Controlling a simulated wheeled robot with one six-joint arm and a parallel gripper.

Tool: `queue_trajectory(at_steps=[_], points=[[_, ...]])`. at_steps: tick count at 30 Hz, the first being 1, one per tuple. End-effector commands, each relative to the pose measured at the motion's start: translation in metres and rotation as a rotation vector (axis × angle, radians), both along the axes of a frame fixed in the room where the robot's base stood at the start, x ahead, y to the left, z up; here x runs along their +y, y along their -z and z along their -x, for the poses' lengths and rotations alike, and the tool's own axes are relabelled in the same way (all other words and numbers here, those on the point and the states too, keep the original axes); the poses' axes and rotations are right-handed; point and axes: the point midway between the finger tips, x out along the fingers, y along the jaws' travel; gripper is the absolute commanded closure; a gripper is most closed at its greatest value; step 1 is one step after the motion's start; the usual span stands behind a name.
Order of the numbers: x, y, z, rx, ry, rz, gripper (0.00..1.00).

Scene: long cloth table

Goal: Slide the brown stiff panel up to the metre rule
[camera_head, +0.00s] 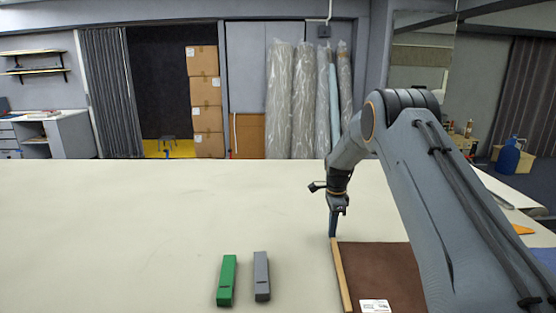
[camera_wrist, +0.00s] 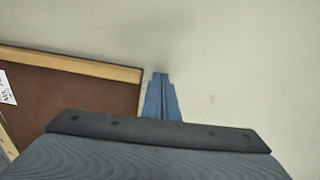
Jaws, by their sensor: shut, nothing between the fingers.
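The brown stiff panel (camera_head: 382,270) lies flat on the table, partly hidden by my arm, with a white label (camera_head: 375,306) near its front. In the wrist view the panel (camera_wrist: 75,95) fills the left. A pale wooden strip (camera_head: 341,275) runs along its left edge; I cannot tell whether this is the metre rule or part of the panel. No marked rule is clearly visible. My gripper (camera_head: 333,233) is shut and empty, pointing down at the panel's far left corner. In the wrist view its fingers (camera_wrist: 161,97) are just beyond the panel's end; contact is unclear.
A green block (camera_head: 227,280) and a grey block (camera_head: 262,276) lie on the pale cloth table (camera_head: 120,220) left of the panel. An orange piece (camera_head: 522,229) lies at the right. The table's left and far middle are clear.

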Motion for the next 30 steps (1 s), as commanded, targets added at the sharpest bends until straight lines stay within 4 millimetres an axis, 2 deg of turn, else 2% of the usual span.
queue_trajectory(at_steps=[30], points=[[0.001, 0.0, 0.018, 0.001, 0.0, 0.0, 1.0]])
